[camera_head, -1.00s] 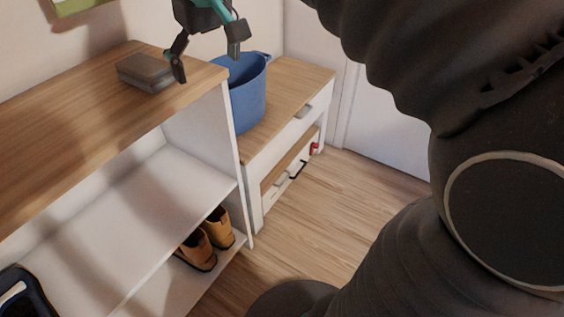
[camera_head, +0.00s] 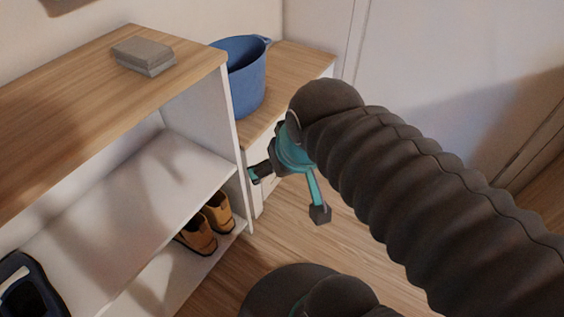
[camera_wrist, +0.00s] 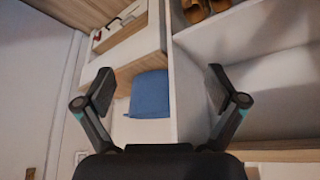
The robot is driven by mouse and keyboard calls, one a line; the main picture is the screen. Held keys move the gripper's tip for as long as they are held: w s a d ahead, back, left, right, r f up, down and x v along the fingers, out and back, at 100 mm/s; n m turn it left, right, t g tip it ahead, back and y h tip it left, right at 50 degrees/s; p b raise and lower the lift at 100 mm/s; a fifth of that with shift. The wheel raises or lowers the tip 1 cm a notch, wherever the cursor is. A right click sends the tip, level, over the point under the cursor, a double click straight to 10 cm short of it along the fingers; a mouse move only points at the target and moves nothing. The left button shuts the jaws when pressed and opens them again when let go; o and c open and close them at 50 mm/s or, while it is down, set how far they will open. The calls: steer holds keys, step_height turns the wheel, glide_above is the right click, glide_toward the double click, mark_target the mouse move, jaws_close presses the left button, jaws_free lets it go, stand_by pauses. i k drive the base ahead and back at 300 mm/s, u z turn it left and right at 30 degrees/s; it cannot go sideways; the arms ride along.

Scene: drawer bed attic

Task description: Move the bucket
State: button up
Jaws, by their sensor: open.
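The blue bucket (camera_head: 244,78) stands upright on the wooden top of the low white drawer cabinet (camera_head: 291,62), just right of the taller shelf unit. A handle lug shows at its right rim, and the shelf unit hides part of its left side. My gripper (camera_head: 289,193) is open and empty, in front of the cabinet and below the bucket in the head view. In the wrist view the bucket (camera_wrist: 150,96) appears beyond and between the spread fingers of my gripper (camera_wrist: 161,90), apart from them.
A white shelf unit (camera_head: 187,165) with a wooden top stands left of the cabinet. It bears a grey block (camera_head: 143,56) on top and brown boots (camera_head: 199,235) below. A dark blue object (camera_head: 30,290) sits lower left. Wooden floor (camera_head: 285,240) lies in front.

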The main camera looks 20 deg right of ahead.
mark_target(246, 65)
steer(key=k, duration=0.5)
steer(key=z, duration=1)
steer(key=i, duration=0.65)
steer(key=u, duration=1.2)
steer(key=k, duration=0.45)
steer(key=z, duration=0.9)
steer(key=i, duration=0.5)
steer(key=u, duration=1.25)
